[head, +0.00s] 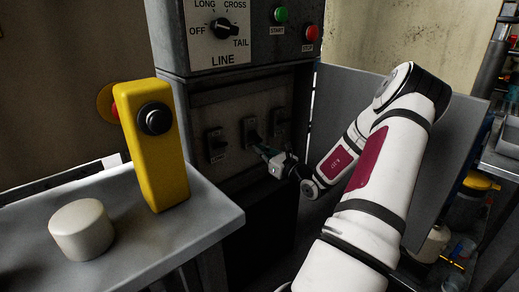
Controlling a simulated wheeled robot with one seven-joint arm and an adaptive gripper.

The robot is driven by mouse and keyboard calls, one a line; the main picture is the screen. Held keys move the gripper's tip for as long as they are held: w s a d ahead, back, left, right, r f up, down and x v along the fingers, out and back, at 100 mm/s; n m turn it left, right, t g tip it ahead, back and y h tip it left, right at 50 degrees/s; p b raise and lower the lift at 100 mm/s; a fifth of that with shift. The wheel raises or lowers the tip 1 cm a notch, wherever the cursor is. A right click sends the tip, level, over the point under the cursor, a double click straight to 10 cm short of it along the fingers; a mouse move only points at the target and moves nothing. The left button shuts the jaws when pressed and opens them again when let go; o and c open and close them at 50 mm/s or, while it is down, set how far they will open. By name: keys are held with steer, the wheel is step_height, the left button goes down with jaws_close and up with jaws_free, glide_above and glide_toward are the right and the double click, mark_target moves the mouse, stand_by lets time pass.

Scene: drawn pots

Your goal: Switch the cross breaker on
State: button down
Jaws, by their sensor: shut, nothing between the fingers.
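Inside the open lower cabinet are three breakers in a row: a left one (216,145), a middle one (250,130) and a right one (280,118). Their labels are too small to read, so I cannot tell which is the cross breaker. My gripper (262,151) is shut and empty, with its tips just below the middle breaker. I cannot tell whether the tips touch it. The left breaker has a dark lever. The right one is dark and lies close above my wrist. Their on or off positions are not clear.
Above is a LINE selector knob (223,28), with a green START button (281,14) and a red button (311,33). The cabinet door (335,100) stands open behind my arm. A grey table (130,225) at left bears a yellow control box (158,150) and a white cylinder (80,228).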

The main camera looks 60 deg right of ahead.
mark_target(259, 141)
steer(key=shift+s+r+p, duration=0.1)
steer(key=shift+r+p, duration=0.2)
steer(key=shift+p, duration=0.6)
steer(key=g+p, duration=0.1)
steer(key=p, duration=0.1)
steer(key=r+g+p, duration=0.1)
steer(key=p, duration=0.1)
steer(key=shift+s+a+r+y, duration=0.15)
steer(key=shift+s+y, duration=0.15)
steer(key=shift+y, duration=0.1)
steer(key=g+p, duration=0.1)
steer(key=p, duration=0.1)
steer(key=r+g+p, duration=0.1)
steer(key=p, duration=0.2)
steer(key=shift+s+r+g+y, duration=0.2)
steer(key=shift+s+g+y, duration=0.1)
steer(key=shift+s+g, duration=0.1)
steer(key=shift+r, duration=0.5)
steer(key=shift+f, duration=0.1)
